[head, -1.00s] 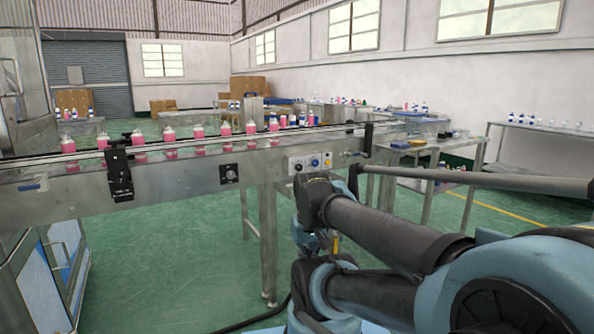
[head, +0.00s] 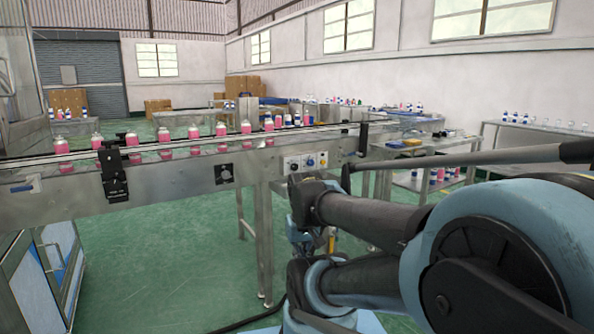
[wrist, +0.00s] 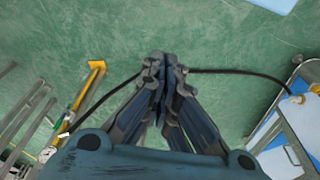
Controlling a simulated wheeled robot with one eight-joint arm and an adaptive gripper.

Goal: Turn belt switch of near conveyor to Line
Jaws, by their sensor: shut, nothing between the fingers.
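The near conveyor (head: 150,186) runs across the left and middle of the head view. Its side carries a panel of knobs (head: 306,162) on pale plates, and a separate black square dial (head: 224,174) further left. I cannot read their labels, or tell which one is the belt switch or its setting. My gripper (wrist: 161,62) is shut and empty in the wrist view, above green floor, with no switch near its tips.
Pink bottles (head: 164,135) stand in a row on the conveyor. A black bracket (head: 113,173) juts from its front. A yellow arrow-shaped piece (wrist: 96,67) and a dark cable (wrist: 235,72) show in the wrist view. A table (head: 425,161) stands behind my arm.

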